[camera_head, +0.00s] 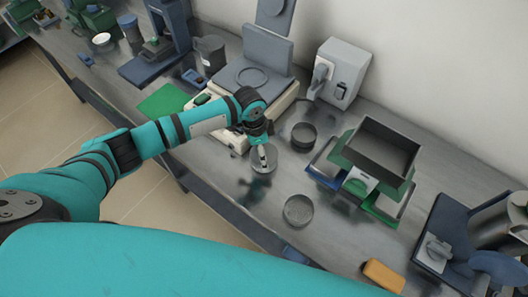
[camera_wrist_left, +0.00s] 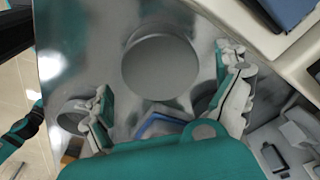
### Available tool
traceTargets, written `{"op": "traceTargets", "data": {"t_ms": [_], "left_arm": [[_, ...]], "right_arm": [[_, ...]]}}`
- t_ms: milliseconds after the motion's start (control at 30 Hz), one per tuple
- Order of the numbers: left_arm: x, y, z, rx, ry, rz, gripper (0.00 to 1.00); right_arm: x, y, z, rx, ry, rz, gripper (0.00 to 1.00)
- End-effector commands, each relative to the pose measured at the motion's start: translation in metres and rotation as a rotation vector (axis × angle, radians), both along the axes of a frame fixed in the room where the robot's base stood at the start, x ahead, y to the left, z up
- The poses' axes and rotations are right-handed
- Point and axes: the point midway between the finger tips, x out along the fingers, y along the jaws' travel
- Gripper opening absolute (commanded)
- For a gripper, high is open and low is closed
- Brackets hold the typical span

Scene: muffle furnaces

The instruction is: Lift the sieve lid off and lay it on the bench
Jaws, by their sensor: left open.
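A round grey sieve with a flat, closed top, which looks like the lid (camera_wrist_left: 160,67), stands on the bench. In the head view this sieve (camera_head: 262,167) is partly hidden by my left gripper (camera_head: 263,152). My left gripper is open above it, and in the left wrist view the round top lies between and just beyond the spread fingers. I cannot tell the exact height gap. My right gripper is not in view.
Two round grey pans, one behind (camera_head: 303,136) and one in front (camera_head: 298,209), stand close by on the bench (camera_head: 235,190). A scale (camera_head: 250,80) is behind left. A green-framed tray stack (camera_head: 380,150) stands right. Bare bench lies left of the front pan.

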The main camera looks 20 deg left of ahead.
Motion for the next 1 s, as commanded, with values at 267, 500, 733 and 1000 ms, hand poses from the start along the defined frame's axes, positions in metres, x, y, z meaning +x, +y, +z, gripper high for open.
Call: {"op": "traceTargets", "data": {"t_ms": [267, 500, 733, 1000], "left_arm": [[0.0003, -0.0019, -0.0154, 0.001, 0.0, -0.001, 1.0], [0.0004, -0.0019, -0.015, 0.0, 0.0, -0.001, 0.82], [0.0005, -0.0018, -0.0147, 0.0, 0.0, -0.001, 0.52], [0.0009, -0.0019, -0.0139, 0.0, -0.001, -0.001, 0.48]], "right_arm": [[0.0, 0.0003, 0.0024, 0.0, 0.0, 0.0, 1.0], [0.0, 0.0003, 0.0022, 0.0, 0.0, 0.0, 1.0], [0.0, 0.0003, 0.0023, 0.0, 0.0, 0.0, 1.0], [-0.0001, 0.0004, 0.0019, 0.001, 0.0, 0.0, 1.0]]}}
